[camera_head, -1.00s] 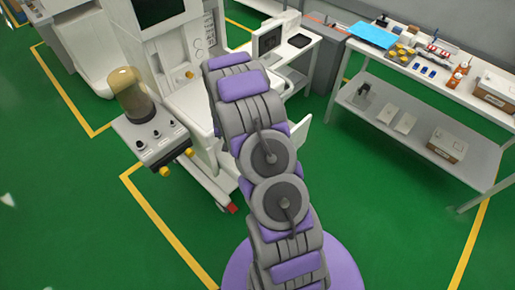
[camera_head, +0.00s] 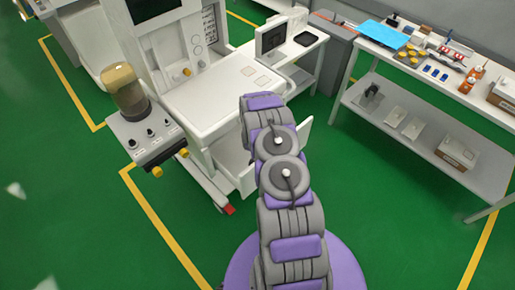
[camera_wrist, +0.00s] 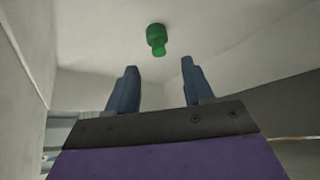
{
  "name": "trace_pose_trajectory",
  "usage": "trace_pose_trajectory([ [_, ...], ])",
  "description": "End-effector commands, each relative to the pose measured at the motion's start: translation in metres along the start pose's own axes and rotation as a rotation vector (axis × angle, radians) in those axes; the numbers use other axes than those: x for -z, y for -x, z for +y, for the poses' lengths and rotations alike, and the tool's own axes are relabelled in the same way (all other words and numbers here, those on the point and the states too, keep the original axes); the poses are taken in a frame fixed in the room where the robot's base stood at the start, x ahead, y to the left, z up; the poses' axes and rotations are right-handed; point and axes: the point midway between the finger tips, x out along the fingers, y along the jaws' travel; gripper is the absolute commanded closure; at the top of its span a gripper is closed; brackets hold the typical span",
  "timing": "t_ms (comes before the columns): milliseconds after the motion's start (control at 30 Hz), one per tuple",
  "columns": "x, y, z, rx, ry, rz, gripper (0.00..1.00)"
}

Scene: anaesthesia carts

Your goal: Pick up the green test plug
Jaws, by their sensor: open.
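The green test plug (camera_wrist: 157,39) shows in the wrist view, against a pale surface inside a light-walled space. It lies beyond my fingertips and between their lines, a little above them in the picture. My gripper (camera_wrist: 159,75) is open, with two blue-grey fingers apart and nothing between them. The plug and my gripper are both hidden in the head view, where my arm reaches down beside the white anaesthesia cart (camera_head: 215,100) near an open drawer (camera_head: 236,166).
Pale walls close in around my gripper in the wrist view. A canister (camera_head: 130,95) stands on the cart's left side shelf. A workbench (camera_head: 395,58) with bottles and boxes is at the right. Green floor (camera_head: 370,190) is free between cart and bench.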

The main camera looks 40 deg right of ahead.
Motion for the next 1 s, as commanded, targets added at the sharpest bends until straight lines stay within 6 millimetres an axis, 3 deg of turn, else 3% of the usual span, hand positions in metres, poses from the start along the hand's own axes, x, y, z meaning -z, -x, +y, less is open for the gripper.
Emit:
trace_pose_trajectory([
  [500,-0.003,-0.06,-0.001,0.004,-0.002,-0.007,0.48],
  [867,-0.002,-0.065,-0.001,0.003,-0.002,-0.008,0.48],
  [1000,-0.001,-0.066,0.0,0.005,-0.003,-0.008,0.6],
])
